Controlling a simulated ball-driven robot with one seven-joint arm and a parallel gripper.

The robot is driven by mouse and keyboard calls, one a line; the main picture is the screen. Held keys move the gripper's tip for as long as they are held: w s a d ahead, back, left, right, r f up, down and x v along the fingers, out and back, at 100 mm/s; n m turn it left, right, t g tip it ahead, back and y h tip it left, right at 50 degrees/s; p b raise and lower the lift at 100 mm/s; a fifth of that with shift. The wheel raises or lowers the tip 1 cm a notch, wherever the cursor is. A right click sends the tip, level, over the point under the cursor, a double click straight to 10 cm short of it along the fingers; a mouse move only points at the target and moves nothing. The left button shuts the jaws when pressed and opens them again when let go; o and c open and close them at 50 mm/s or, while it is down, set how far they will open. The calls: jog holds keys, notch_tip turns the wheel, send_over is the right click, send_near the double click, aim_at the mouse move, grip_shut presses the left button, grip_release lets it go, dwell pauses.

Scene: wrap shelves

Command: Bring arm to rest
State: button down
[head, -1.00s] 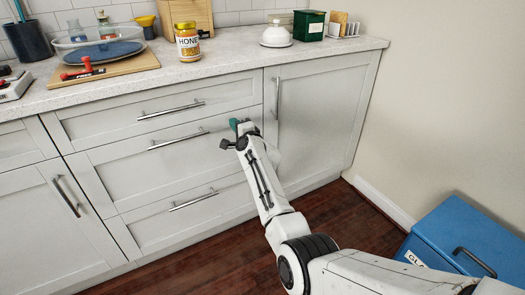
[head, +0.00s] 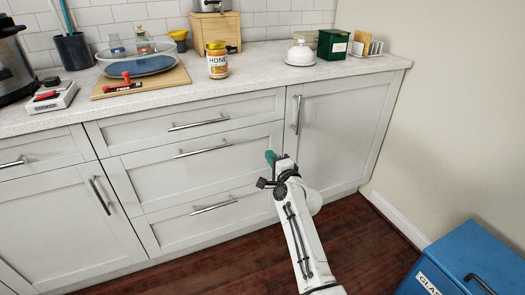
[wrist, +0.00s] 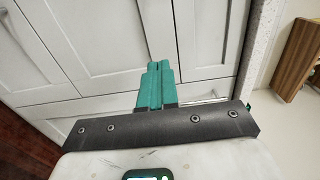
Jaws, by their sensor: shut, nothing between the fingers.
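My gripper (head: 271,157) is in front of the light grey cabinet drawers in the head view, below the counter's front edge. In the wrist view its teal fingers (wrist: 157,82) are together, with nothing between them. The white arm reaches up from the bottom of the head view and is bent at the wrist. I cannot tell the exact gap between the fingertips and the drawer fronts.
The counter (head: 262,80) holds a honey jar (head: 217,65), a cutting board (head: 170,82), a white domed dish (head: 300,55) and a green box (head: 333,43). A blue bin (head: 455,262) stands on the floor at right. Drawer handles (head: 203,149) stick out near my gripper. Dark wood floor lies between.

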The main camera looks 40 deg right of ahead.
jog(key=shift+s, duration=0.1)
jog(key=s+a+f+n+g+y, duration=0.6)
jog(key=s+a+f+n, duration=0.6)
jog(key=s+a, duration=0.2)
jog(key=s+a+f+n+g, duration=0.1)
jog(key=s+a+n+g, duration=0.2)
jog(key=s, duration=0.6)
jog(key=s+a+f+n+g, duration=0.1)
jog(key=s+a+n+g, duration=0.25)
jog(key=s, duration=0.65)
jog(key=s+a+f+n+g, duration=0.1)
jog(key=s+a+n+g, duration=0.2)
jog(key=s, duration=0.6)
notch_tip(320, 180, up, 20)
jog(key=d+p, duration=0.1)
jog(key=p, duration=1.8)
jog(key=shift+s+g+h+p, duration=0.2)
jog(key=shift+g+h+p, duration=0.1)
jog(key=shift+g+p, duration=0.1)
